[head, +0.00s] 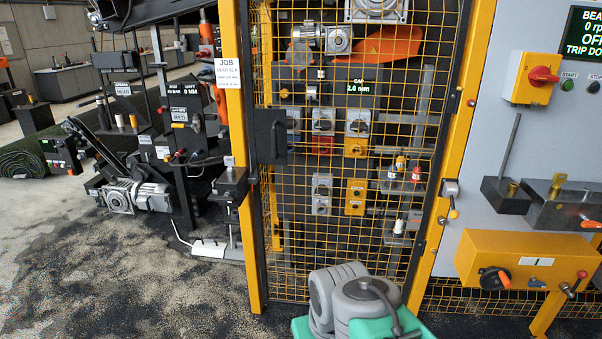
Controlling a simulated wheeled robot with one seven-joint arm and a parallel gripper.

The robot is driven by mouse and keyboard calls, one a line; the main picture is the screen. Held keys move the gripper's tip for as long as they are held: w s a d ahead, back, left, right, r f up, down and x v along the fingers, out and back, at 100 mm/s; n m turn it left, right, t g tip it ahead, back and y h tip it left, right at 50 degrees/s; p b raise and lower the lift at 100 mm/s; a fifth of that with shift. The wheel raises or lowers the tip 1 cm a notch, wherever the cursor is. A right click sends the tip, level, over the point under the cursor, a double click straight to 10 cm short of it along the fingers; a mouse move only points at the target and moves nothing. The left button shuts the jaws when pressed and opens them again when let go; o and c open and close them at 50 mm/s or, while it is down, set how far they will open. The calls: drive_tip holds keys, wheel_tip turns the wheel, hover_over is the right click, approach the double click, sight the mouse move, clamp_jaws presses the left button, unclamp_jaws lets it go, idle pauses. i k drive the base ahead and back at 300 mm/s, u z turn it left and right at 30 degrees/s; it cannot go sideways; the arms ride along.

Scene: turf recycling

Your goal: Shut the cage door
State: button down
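The cage door (383,187) is a tall panel of yellow wire mesh in a dark frame, in the middle of the head view. It stands upright between two yellow posts, the left post (236,125) and the right post (455,150). A black lock box or handle (270,136) sits at the door's left edge. I cannot tell whether the door is fully closed or slightly ajar. Grey and teal parts of my own arm show at the bottom centre, in front of the door's lower part. My gripper is not in view.
Behind the mesh are grey and yellow switch boxes (357,123). Left of the cage stands dark machinery with a motor (137,196). Right is a grey panel with a yellow switch box (533,79), a vise (565,204) and a yellow box (525,258). Granule-strewn floor (110,275) is open at lower left.

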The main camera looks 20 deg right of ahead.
sight(267, 127)
drive_tip(key=z, duration=0.1)
drive_tip(key=i, duration=0.85)
drive_tip(key=u, duration=0.95)
drive_tip(key=i, duration=0.55)
drive_tip(key=u, duration=0.6)
